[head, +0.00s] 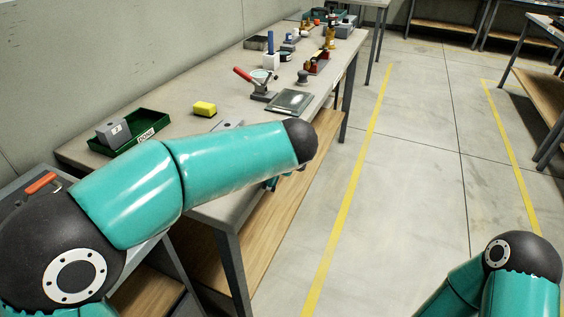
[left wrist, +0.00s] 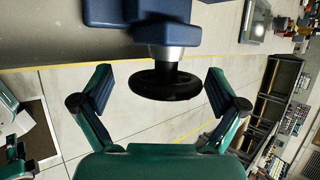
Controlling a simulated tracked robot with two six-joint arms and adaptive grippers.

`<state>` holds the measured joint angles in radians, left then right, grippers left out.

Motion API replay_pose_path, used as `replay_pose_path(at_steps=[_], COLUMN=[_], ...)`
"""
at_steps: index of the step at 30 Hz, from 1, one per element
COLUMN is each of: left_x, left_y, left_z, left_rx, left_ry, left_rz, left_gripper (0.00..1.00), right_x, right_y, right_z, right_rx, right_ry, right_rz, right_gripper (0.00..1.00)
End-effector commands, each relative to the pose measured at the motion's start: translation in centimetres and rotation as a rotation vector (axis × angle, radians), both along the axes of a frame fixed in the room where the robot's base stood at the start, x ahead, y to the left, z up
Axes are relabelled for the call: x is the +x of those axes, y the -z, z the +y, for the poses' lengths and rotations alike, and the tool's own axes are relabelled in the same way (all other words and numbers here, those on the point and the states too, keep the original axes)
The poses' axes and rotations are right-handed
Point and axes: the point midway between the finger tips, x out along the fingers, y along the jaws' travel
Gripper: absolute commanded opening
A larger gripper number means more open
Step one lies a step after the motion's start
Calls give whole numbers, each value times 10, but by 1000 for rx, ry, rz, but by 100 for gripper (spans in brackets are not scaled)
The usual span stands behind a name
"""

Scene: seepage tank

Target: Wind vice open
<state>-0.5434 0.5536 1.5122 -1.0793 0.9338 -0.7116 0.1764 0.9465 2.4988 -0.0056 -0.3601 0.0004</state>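In the left wrist view a blue vice (left wrist: 165,12) stands at the bench edge. A silver spindle (left wrist: 160,53) comes out of it and ends in a black round handwheel (left wrist: 165,86). My left gripper (left wrist: 160,80) is open, with one finger on each side of the handwheel and a visible gap on both sides. In the head view my left arm hides most of the vice and nearly all of the left gripper.
On the bench (head: 180,95) are a green tray (head: 148,143) labelled DONE with a grey block (head: 113,131), a yellow sponge (head: 205,108), a red-handled clamp (head: 262,91) and a flat plate (head: 291,101). Several small items stand farther back. The floor (head: 420,170) to the right is clear.

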Motion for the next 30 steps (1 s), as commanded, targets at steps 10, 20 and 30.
replay_pose_path(at_steps=[10, 20, 30], left_x=[-1, -34, -74], left_y=[-4, -39, -80], left_z=[-3, -13, -24], left_rx=[-1, -2, -2], left_ry=[7, 9, 7], left_rz=[-5, -8, -4], left_gripper=[98, 98, 98], right_x=[0, 0, 0], right_y=[-1, -1, -1], right_z=[0, 0, 0], right_rx=[0, 0, 0], right_ry=[0, 0, 0], right_rz=[0, 0, 0], right_gripper=[40, 40, 40])
